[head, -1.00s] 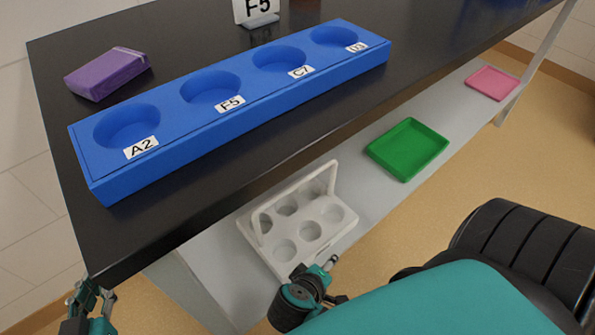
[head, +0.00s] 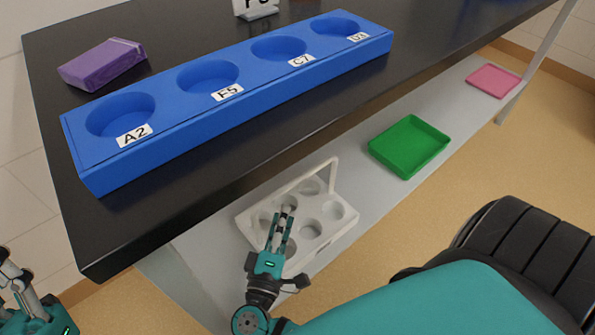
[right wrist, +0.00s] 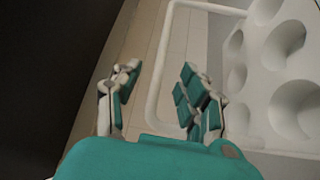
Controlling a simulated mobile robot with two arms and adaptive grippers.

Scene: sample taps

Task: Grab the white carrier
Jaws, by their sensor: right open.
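The white carrier (head: 318,245) stands on the lower shelf under the dark table, with several round holes and a raised handle bar at its back. In the right wrist view the carrier (right wrist: 262,88) fills the right side, and its handle (right wrist: 161,75) rises beside the fingers. My right gripper (head: 286,212) is open and empty, in front of the carrier in the head view and covering part of it. In the right wrist view, the handle runs behind the gap between the two fingers (right wrist: 158,88). My left gripper (head: 12,268) is at the lower left edge, far from the carrier; its fingertips are unclear.
The dark tabletop (head: 300,110) overhangs the shelf. On it are a blue rack (head: 170,140) with labelled holes, a purple block (head: 103,64) and a label stand (head: 256,8). A green tray (head: 408,146) and a pink tray (head: 493,81) lie further along the shelf.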

